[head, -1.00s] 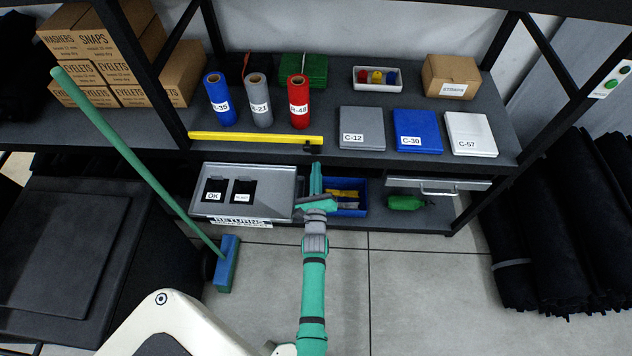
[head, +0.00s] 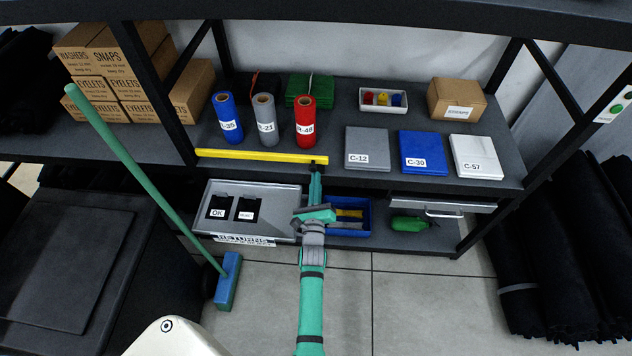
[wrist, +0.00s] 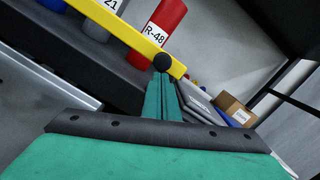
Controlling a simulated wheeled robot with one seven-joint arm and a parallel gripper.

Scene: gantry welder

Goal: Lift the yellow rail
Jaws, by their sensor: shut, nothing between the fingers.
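The yellow rail (head: 255,156) lies along the front edge of the upper shelf, in front of the rolls. It has a black knob (head: 313,162) near its right end. My gripper (head: 316,172) is shut and empty, with its fingers pointing up at that right end. In the wrist view the fingertips (wrist: 163,82) are just under the black knob (wrist: 163,62), and the rail (wrist: 125,28) runs up to the left. I cannot tell whether the fingertips touch the knob.
Blue, grey and red rolls (head: 305,122) stand close behind the rail. Flat boxes (head: 423,153) lie to the right. Below are a grey returns tray (head: 275,200) and a blue bin (head: 362,229). A green-handled broom (head: 140,172) leans at the left.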

